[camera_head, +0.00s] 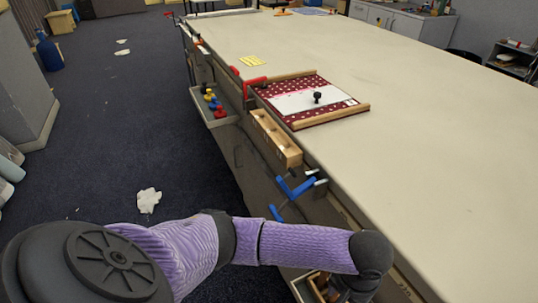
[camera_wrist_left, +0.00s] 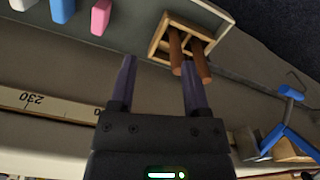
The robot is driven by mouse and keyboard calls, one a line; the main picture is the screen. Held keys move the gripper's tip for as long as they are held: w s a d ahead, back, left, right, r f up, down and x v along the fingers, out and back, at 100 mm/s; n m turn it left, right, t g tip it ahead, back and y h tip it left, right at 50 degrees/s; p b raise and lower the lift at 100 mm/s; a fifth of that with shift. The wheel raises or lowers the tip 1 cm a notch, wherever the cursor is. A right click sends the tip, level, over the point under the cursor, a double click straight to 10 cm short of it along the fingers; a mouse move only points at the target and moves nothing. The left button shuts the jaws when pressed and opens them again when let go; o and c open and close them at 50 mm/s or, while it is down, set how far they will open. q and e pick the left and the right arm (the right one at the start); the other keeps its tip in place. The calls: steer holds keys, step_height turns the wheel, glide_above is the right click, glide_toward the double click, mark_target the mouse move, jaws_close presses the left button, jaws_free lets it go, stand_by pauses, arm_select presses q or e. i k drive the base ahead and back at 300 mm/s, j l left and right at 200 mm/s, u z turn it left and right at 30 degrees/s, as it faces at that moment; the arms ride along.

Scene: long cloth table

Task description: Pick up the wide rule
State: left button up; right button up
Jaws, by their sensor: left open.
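I take this for the wide rule. My left gripper is at the bottom of the head view, mostly hidden by my own wrist, far from the rule. In the left wrist view my left gripper (camera_wrist_left: 158,62) is open, with nothing seen between its fingers. A graduated strip marked 230 (camera_wrist_left: 55,105) shows left of it. My right gripper is not in view.
A small wooden box (camera_wrist_left: 160,47) with brown rods stands just beyond my left fingertips. Blue clamp (camera_head: 293,188), wooden block (camera_head: 275,138), red clamp (camera_head: 251,86) and tray of coloured pieces (camera_head: 215,118) line the table edge. Much of the tabletop is clear.

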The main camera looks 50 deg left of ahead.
mark_target(291, 103)
steer(key=u, duration=1.2)
